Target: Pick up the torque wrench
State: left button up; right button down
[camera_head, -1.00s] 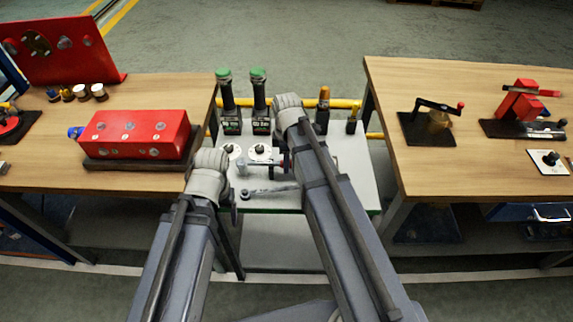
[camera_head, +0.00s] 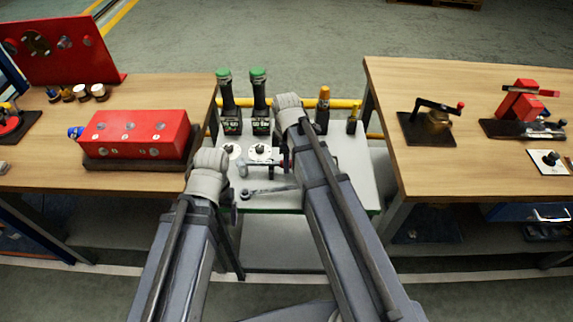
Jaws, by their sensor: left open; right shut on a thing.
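Two upright tools with green caps and dark handles, one on the left (camera_head: 226,92) and one on the right (camera_head: 259,92), stand in labelled holders at the back of the white cart top. A grey wrench-like tool (camera_head: 268,191) with a round head lies across the cart's front; its right end meets my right arm. My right gripper (camera_head: 284,163) is low over the cart, largely hidden by its own arm, and shut on a grey tool (camera_head: 262,164) that looks small and unclear. My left gripper (camera_head: 234,203) is open and empty at the cart's left front edge. Which tool is the torque wrench is unclear.
A red block (camera_head: 135,134) sits on the left wooden bench. The right bench (camera_head: 440,172) carries a crank fixture (camera_head: 432,121) and a red clamp (camera_head: 522,101). An orange-topped tool (camera_head: 322,110) stands at the cart's back right. The cart's right part is clear.

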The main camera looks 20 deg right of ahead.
jog(key=shift+r, duration=0.15)
notch_tip(320, 180, up, 10)
jog(key=p, duration=1)
jog(key=c, duration=1.1)
grip_release()
grip_shut()
